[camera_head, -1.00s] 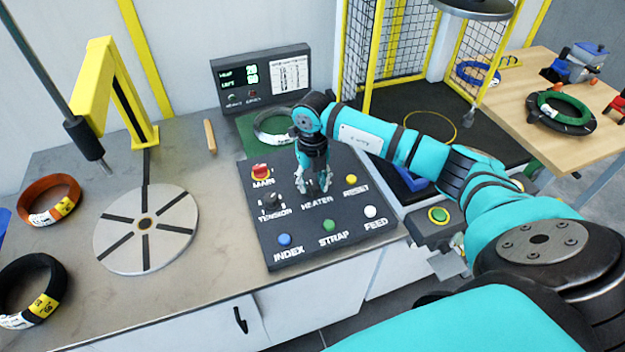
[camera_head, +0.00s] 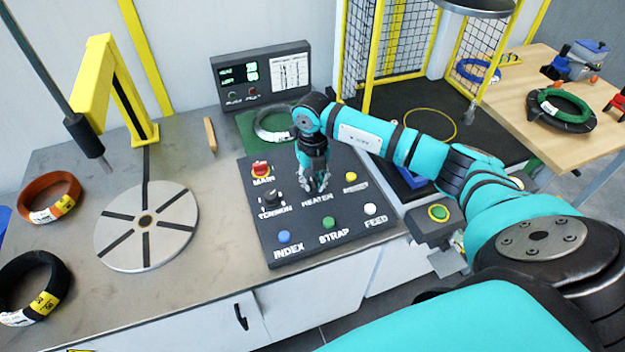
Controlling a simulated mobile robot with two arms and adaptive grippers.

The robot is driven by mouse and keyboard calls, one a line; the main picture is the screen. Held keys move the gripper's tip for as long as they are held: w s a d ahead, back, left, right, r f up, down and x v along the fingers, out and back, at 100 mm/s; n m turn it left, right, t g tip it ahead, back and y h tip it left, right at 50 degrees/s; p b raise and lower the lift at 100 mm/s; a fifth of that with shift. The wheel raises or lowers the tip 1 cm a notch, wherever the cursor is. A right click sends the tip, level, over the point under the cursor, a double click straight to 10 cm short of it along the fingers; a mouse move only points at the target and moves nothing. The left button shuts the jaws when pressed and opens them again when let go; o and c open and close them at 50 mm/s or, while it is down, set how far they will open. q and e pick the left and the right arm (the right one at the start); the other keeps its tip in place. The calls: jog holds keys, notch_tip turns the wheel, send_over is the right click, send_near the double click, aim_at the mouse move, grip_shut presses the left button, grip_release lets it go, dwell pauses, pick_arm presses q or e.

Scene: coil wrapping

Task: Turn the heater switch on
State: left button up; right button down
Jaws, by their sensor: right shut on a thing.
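The dark control panel (camera_head: 300,238) lies on the grey bench with labelled controls. My right gripper (camera_head: 315,186) points down at the panel just above the HEATER label (camera_head: 317,198). Its fingers are closed together on the heater switch, which they mostly hide, so I cannot see the switch's position. The red MAIN knob (camera_head: 261,167) and black TENSION knob (camera_head: 271,198) are to its left, and the yellow RESET button (camera_head: 351,176) is to its right. My left gripper is not in view.
Blue INDEX (camera_head: 284,237), green STRAP (camera_head: 328,222) and white FEED (camera_head: 370,209) buttons line the panel's front. A display box (camera_head: 262,78) stands behind. A slotted turntable (camera_head: 146,226) and coils (camera_head: 50,197) are at left.

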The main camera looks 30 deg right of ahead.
jog(key=shift+m, duration=0.4)
jog(key=m, duration=0.3)
jog(key=shift+m, duration=0.4)
jog(key=m, duration=0.4)
jog(key=shift+r+m, duration=0.1)
jog(key=shift+m, duration=0.2)
jog(key=m, duration=0.4)
jog(key=shift+w, duration=0.1)
jog(key=m, duration=0.4)
jog(key=shift+p, duration=0.4)
jog(key=shift+m, duration=0.5)
jog(key=c, duration=1.3)
grip_release()
